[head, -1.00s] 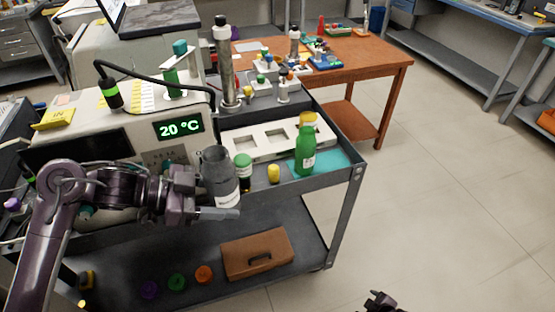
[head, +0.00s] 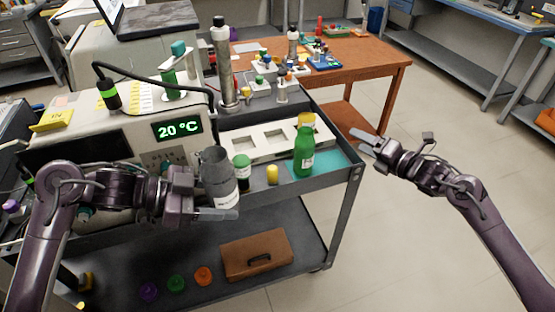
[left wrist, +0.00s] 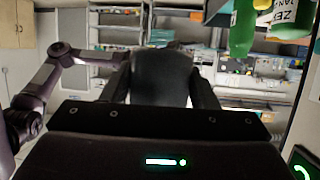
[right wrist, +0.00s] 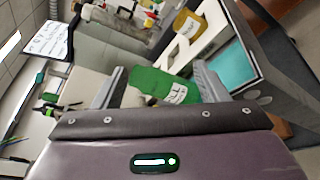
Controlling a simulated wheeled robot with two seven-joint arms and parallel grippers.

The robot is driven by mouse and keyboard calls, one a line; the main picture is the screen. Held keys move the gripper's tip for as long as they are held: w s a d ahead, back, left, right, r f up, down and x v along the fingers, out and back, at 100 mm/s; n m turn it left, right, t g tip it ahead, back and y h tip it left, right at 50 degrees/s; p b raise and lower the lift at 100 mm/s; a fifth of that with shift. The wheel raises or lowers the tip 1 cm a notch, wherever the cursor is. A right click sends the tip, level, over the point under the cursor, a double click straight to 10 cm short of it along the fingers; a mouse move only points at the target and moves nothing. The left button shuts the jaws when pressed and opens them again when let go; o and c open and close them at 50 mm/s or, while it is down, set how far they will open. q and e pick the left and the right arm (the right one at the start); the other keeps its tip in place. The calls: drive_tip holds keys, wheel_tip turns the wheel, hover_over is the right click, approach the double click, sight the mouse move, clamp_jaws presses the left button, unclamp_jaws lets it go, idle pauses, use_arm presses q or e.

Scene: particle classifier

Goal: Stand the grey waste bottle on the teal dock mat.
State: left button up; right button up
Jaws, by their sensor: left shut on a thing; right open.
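The grey waste bottle (head: 219,180) is in my left gripper (head: 208,200), which is shut on it beside the front of the cart. The bottle is close to upright, with a white label low on its side. In the left wrist view it shows as a dark body (left wrist: 160,78) between the fingers. The teal dock mat (head: 332,161) lies at the right end of the cart top and also shows in the right wrist view (right wrist: 235,68). My right gripper (head: 369,153) is open and empty, just right of the cart's corner.
A green bottle (head: 304,152) stands at the mat's left edge, in line with my right fingers in the right wrist view (right wrist: 160,86). A dark green-capped bottle (head: 242,168) and yellow piece (head: 272,175) stand left of it. A white slotted rack (head: 240,146) is behind.

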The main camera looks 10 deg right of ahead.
drive_tip(key=s+a+r+n+g+y, duration=0.1)
drive_tip(key=s+a+r+n+y, duration=0.15)
drive_tip(key=a+r+n, duration=0.35)
drive_tip(key=s+a+r+n+g+y, duration=0.2)
drive_tip(key=a+r+n+y, duration=0.1)
drive_tip(key=a, duration=0.4)
drive_tip(key=n+g+y, duration=0.4)
drive_tip(key=n+g, duration=0.3)
drive_tip(key=n, duration=0.5)
approach(202, 156)
drive_tip(key=x, duration=0.6)
drive_tip(key=f+x, duration=0.1)
drive_tip(key=x, duration=0.2)
drive_tip(key=shift+w+a, duration=0.35)
drive_tip(key=shift+w, duration=0.05)
drive_tip(key=c, duration=1.1)
use_arm(q)
drive_tip(key=o, duration=1.1)
use_arm(e)
drive_tip(key=shift+c, duration=1.2)
use_arm(q)
drive_tip(key=shift+o, duration=0.2)
